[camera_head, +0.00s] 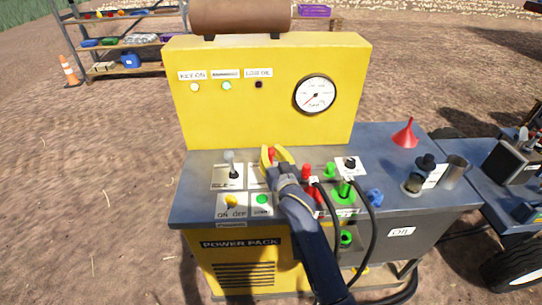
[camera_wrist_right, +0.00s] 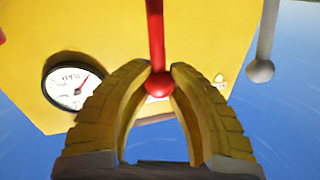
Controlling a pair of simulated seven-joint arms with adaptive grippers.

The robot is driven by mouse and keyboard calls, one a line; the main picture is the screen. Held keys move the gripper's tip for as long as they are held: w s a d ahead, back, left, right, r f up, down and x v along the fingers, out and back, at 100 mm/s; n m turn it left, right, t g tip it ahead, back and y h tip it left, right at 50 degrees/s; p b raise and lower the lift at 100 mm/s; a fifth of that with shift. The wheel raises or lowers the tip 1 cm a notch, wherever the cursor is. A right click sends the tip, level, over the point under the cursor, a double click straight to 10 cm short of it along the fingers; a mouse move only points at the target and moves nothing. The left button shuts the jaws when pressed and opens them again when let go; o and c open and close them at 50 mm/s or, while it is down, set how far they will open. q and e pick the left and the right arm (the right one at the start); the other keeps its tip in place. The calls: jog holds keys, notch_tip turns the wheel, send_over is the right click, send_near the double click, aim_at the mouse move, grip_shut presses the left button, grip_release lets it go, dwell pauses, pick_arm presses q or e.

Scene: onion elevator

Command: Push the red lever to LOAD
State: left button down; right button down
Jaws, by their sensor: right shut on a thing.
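The red lever's knob (camera_head: 271,153) shows between the yellow fingers of my right gripper (camera_head: 269,157) in the head view. In the right wrist view the red lever (camera_wrist_right: 156,50) has a round knob, and the fingertips of my right gripper (camera_wrist_right: 160,78) close on it from both sides. My right arm comes from the front and hides most of the lever's label plate, so I cannot read its markings. My left gripper is not in view.
A grey lever (camera_head: 231,165) stands just left on its IDLE plate. A yellow switch (camera_head: 231,201) and green button (camera_head: 262,198) sit in front. Red and green couplings with black hoses (camera_head: 371,225) lie to the right. The yellow panel (camera_head: 270,120) rises behind.

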jog(key=w, duration=0.8)
jog(key=shift+d+r, duration=0.1)
jog(key=shift+r, duration=0.05)
dwell(0.5)
jog(key=c, duration=1.5)
grip_release()
jog(key=shift+c, duration=0.2)
jog(key=o, duration=0.5)
jog(key=shift+s, duration=0.1)
jog(key=shift+c, duration=0.2)
jog(key=shift+f, duration=0.2)
jog(key=v, duration=0.7)
jog(key=shift+s, duration=0.25)
